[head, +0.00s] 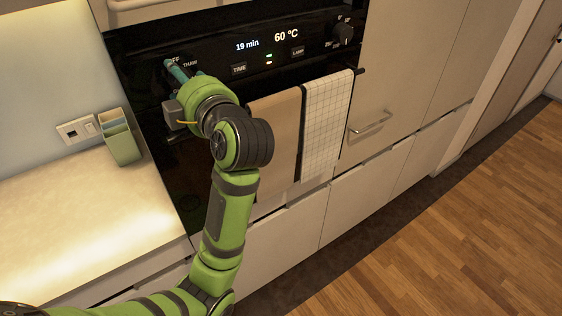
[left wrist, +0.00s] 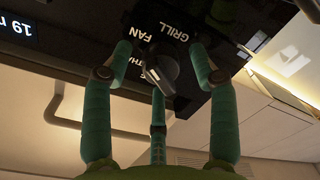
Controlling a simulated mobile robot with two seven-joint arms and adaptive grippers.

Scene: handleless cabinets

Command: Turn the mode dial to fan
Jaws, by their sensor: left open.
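The mode dial (left wrist: 160,70) is a dark round knob on the black oven panel, seen close in the left wrist view. The labels GRILL, FAN and part of THAW show beside it. I cannot tell for sure which label it points to. My left gripper (left wrist: 160,58) is open, with its green fingers spread around the dial; I cannot tell whether they touch it. In the head view the left gripper (head: 180,70) is at the panel's left end and hides the dial; OFF and THAW show there. My right gripper is not in view.
The oven panel (head: 215,50) shows 19 min and 60 °C, with TIME and LAMP buttons and a second knob (head: 343,33) at right. A brown towel (head: 275,135) and a checked towel (head: 326,115) hang below. A green container (head: 121,140) stands on the counter at left.

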